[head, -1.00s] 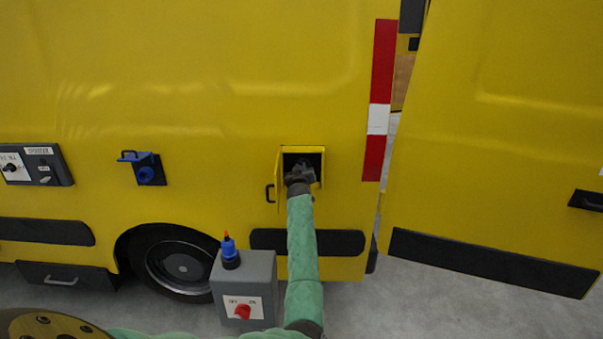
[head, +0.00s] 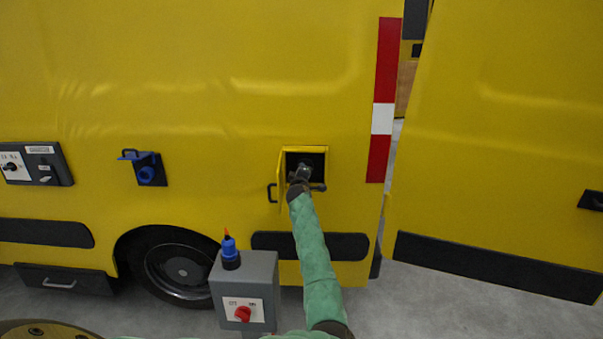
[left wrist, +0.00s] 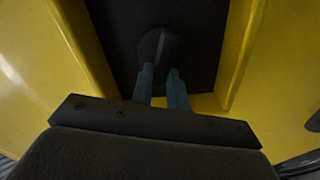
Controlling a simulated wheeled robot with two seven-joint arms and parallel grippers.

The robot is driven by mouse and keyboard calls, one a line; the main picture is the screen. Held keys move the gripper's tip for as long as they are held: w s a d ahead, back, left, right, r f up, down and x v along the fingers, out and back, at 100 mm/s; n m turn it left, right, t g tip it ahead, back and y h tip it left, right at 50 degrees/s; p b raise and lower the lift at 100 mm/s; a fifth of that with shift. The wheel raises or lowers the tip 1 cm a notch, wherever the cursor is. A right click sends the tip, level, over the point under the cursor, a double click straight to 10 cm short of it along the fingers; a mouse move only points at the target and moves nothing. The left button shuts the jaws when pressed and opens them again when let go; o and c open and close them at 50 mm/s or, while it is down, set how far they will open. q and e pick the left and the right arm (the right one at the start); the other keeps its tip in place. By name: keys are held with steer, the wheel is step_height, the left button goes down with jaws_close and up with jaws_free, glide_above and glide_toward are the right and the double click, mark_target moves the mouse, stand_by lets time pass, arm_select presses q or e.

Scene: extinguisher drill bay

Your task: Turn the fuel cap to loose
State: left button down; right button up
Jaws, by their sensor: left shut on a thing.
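The fuel cap (left wrist: 158,47) is a dark round cap with a raised grip, set in the dark recess of the yellow vehicle's side. My left gripper (left wrist: 160,74) is shut on the cap's grip, one blue-grey finger on each side. In the head view my left gripper (head: 302,172) reaches into the recess and mostly hides the cap. The small yellow fuel flap (head: 280,178) stands open on the left of the recess. My right gripper is not in view.
A grey box (head: 243,285) with a red knob and a blue plug stands left of my arm. A blue socket (head: 147,170) and a switch panel (head: 33,164) are on the vehicle's side. A large yellow door (head: 495,150) stands open at right.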

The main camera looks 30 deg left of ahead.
arm_select(q)
steer(key=shift+f+n, duration=0.2)
steer(key=shift+n, duration=0.75)
steer(key=shift+f+n, duration=0.15)
steer(key=shift+n, duration=0.8)
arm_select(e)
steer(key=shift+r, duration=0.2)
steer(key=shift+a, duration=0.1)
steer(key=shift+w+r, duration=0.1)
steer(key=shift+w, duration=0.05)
arm_select(q)
steer(key=c, duration=1.4)
jaws_free()
steer(key=shift+a, duration=0.1)
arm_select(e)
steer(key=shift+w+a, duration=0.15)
arm_select(q)
steer(key=shift+o, duration=0.2)
steer(key=shift+s, duration=0.1)
